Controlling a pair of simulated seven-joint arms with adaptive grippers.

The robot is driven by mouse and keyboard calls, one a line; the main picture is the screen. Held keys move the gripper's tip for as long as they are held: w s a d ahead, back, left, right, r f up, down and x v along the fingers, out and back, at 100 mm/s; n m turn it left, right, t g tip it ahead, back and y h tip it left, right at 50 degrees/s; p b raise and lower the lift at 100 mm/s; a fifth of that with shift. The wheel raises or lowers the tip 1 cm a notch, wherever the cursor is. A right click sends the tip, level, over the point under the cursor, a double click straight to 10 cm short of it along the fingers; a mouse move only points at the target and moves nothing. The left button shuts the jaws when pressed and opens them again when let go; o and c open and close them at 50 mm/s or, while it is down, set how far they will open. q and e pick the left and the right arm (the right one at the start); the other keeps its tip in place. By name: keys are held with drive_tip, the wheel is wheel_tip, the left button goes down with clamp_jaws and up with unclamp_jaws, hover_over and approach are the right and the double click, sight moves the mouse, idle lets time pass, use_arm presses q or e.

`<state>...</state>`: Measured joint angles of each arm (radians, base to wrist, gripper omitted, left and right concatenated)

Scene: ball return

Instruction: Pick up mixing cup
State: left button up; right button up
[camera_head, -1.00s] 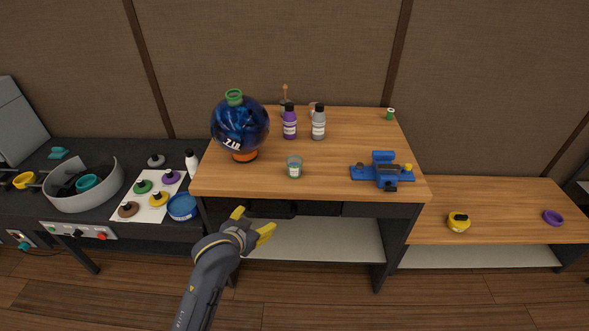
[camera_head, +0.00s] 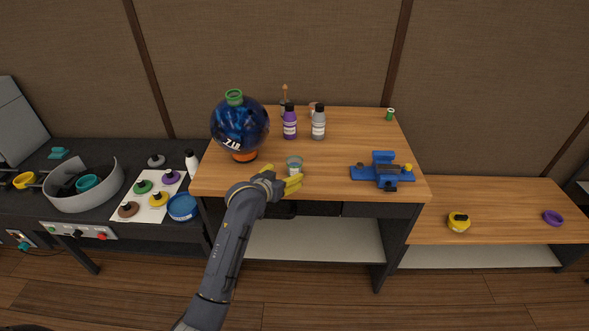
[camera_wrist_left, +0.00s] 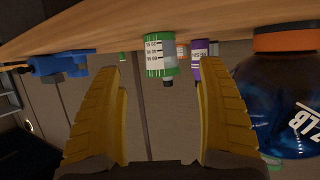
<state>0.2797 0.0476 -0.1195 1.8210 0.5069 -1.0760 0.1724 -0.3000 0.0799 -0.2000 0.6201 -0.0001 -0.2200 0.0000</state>
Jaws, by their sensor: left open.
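The mixing cup (camera_head: 294,167) is a small clear cup with a greenish tint, upright near the front edge of the wooden bench. In the left wrist view, which is upside down, the cup (camera_wrist_left: 160,55) shows measuring marks and green at its rim. My left gripper (camera_head: 294,181) is open and empty at the bench's front edge, just in front of the cup. Its yellow fingers overlap the cup's lower part in the head view. In the wrist view the cup lies ahead, between the lines of the two fingers, not gripped. My right gripper is not in view.
A blue globe vessel (camera_head: 240,128) on an orange base stands left of the cup. A purple bottle (camera_head: 290,124) and a grey bottle (camera_head: 318,124) stand behind it. A blue vise-like device (camera_head: 383,172) is to the right. The bench top (camera_head: 355,140) between is clear.

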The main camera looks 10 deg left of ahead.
sight(291, 170)
use_arm(q)
drive_tip(key=shift+x, duration=4.45)
drive_tip(key=shift+a, duration=0.1)
drive_tip(key=shift+c, duration=0.4)
drive_tip(key=c, duration=1.3)
drive_tip(key=shift+o, duration=0.2)
drive_tip(key=shift+r, duration=0.15)
